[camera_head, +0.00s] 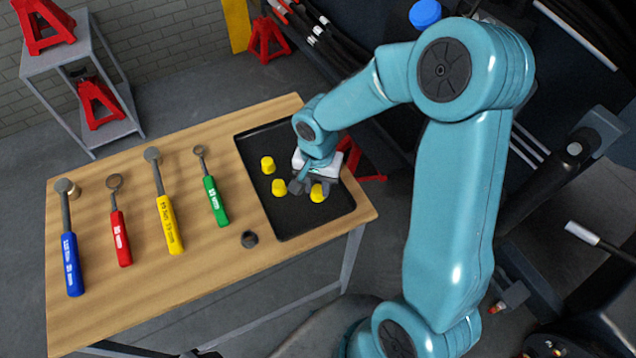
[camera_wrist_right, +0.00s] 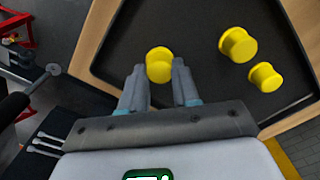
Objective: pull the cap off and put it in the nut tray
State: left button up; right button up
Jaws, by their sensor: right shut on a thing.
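The black nut tray (camera_head: 290,222) lies on the right end of the wooden table. My right gripper (camera_head: 312,188) is low over it, shut on a yellow cap (camera_head: 318,194). In the right wrist view this cap (camera_wrist_right: 158,66) is between the two fingertips (camera_wrist_right: 159,72). I cannot tell whether it touches the tray floor. Two other yellow caps stand in the tray to the left, one farther back (camera_head: 267,164) and one nearer (camera_head: 278,187). They also show in the right wrist view, (camera_wrist_right: 238,45) and (camera_wrist_right: 265,77). My left gripper is not in view.
Several tools with coloured handles, one of them blue (camera_head: 72,264), lie on the table (camera_head: 140,290) left of the tray. Dark machinery with hoses stands behind and to the right.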

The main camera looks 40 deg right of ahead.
jog(key=shift+f, duration=0.35)
jog(key=o, duration=0.9)
jog(key=shift+c, duration=0.2)
jog(key=shift+r, duration=0.1)
notch_tip(320, 180, up, 16)
jog(key=p, duration=0.1)
jog(key=shift+r, duration=0.15)
